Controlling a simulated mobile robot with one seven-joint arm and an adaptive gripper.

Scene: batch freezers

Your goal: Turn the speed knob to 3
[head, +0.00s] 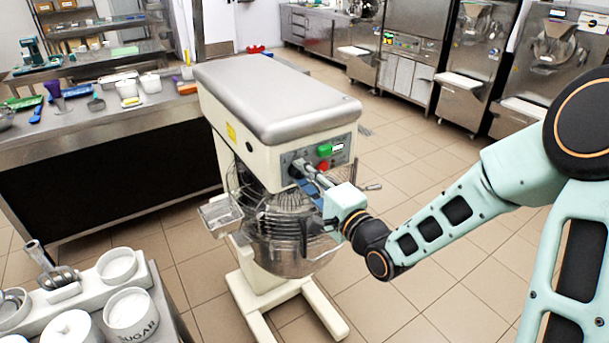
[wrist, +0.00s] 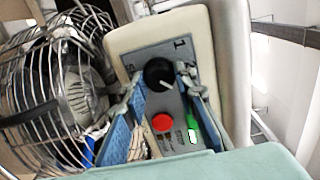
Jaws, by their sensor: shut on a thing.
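The speed knob (wrist: 159,73) is round and black with a white pointer line, on the grey control panel (wrist: 148,55) of the mixer. In the wrist view its pointer aims toward the lower right.
A red button (wrist: 162,123) and a green switch (wrist: 191,125) sit close to the knob. The wire bowl guard (wrist: 50,95) is beside the panel. A steel counter (head: 80,125) stands left, and a tray with white tubs (head: 130,312) is at the lower left. Tiled floor lies open to the right.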

